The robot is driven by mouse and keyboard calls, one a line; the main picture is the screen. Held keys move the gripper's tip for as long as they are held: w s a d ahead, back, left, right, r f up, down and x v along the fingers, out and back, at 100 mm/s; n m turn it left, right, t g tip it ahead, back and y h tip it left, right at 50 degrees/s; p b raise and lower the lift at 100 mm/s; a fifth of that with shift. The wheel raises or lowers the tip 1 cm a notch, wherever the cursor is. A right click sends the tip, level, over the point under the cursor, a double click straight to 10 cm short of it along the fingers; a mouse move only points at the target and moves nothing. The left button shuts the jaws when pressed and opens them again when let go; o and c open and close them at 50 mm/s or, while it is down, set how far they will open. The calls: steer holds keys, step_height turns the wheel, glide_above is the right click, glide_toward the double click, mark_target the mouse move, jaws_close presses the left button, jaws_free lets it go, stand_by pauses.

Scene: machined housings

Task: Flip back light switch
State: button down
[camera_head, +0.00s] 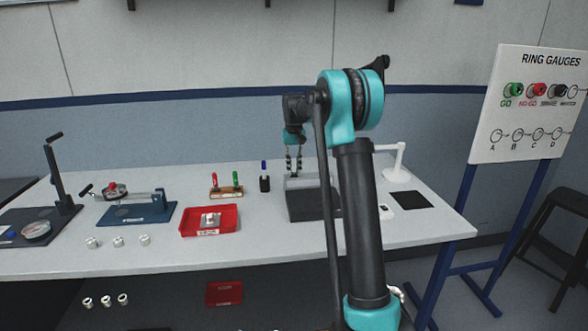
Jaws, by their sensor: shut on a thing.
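My gripper (293,168) points down over the back of a dark grey box (312,207) near the middle of the table. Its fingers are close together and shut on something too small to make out. A light grey surface (302,183) shows at the fingertips, at the top of the box; I cannot tell whether it is a separate part. My arm covers the box's right side. No light switch can be clearly recognised.
On the table (150,262) are a red tray (209,221) with a metal part, a blue fixture (137,214), several small metal rings, a marker rack (227,191), a black holder (264,184) and a black pad (408,200). A ring gauge board (530,105) stands right.

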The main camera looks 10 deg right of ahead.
mark_target(294, 173)
steer(key=c, duration=1.4)
jaws_free()
steer(key=shift+c, duration=0.2)
step_height(294, 173, up, 12)
steer(key=shift+w, duration=0.25)
